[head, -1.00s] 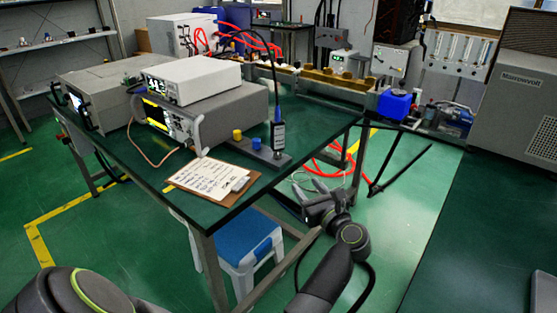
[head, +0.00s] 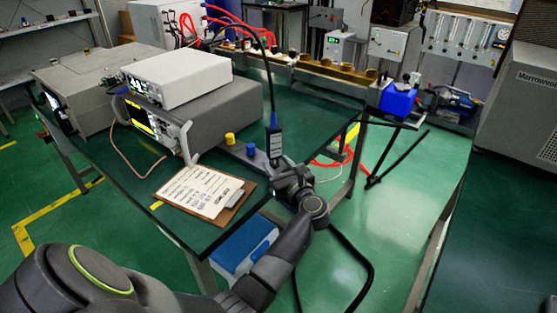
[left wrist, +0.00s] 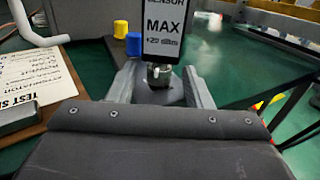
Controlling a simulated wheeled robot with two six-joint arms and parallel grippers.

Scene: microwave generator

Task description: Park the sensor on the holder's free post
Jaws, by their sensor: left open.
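The sensor (head: 275,142) is a dark upright body with a white label, a blue top and a black cable rising from it. It stands at the right end of the grey holder (head: 238,151). In the left wrist view the sensor (left wrist: 162,30) reads "MAX", with a metal connector below it. The holder carries a yellow post (head: 229,138) and a blue post (head: 250,149), both left of the sensor. My left gripper (left wrist: 160,88) is open, its fingers on either side of the sensor's lower end. Whether they touch it I cannot tell. My right gripper is not in view.
A clipboard (head: 205,193) lies on the green table left of my gripper. The instruments (head: 200,110) stand behind it, with a grey handle (head: 188,145) jutting out near the holder. The sensor's cable arcs up over the table. Bare table lies right of the sensor.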

